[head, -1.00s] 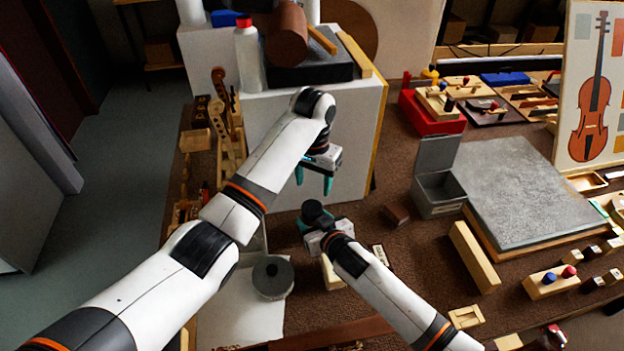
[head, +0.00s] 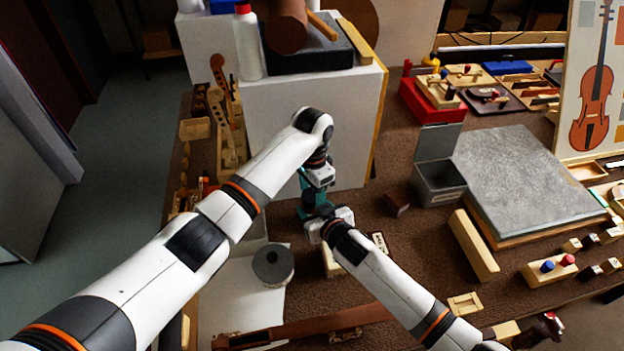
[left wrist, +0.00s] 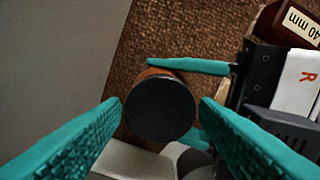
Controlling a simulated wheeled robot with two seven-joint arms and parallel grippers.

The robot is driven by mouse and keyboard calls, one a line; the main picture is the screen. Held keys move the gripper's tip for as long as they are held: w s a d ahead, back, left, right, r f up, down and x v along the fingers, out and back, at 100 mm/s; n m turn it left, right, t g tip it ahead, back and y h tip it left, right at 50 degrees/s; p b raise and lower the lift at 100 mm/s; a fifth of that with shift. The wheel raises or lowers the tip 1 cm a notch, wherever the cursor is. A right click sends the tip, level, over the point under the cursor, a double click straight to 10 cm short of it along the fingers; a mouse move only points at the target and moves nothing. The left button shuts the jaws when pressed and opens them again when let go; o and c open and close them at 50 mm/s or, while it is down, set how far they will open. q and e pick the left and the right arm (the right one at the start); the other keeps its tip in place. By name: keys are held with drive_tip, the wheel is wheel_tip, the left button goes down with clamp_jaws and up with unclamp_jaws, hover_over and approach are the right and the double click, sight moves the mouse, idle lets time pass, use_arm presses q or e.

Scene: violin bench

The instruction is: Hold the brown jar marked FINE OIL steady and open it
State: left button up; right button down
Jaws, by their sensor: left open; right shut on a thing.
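The jar shows in the left wrist view as a round black lid (left wrist: 160,108) seen from above, with a sliver of brown body (left wrist: 153,72) beside it. Its FINE OIL label is not visible. My left gripper (head: 316,192) is above the jar, pointing down. Its teal fingers are open on either side of the lid, with gaps visible in the left wrist view. My right gripper (head: 312,213) comes in from the side, below the left one, and is shut on the jar's body. In the head view the grippers hide the jar.
A white block (head: 300,125) stands close behind the grippers. A small brown block (head: 396,204) and an open grey bin (head: 440,185) are to the right. Brown bench surface is clear between some items.

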use_arm(q)
drive_tip(key=shift+f, duration=0.25)
use_arm(e)
drive_tip(key=shift+f, duration=0.1)
use_arm(q)
drive_tip(key=c, duration=0.8)
drive_tip(key=shift+n, duration=1.4)
drive_tip(key=shift+r, duration=0.2)
drive_tip(key=shift+r, duration=0.95)
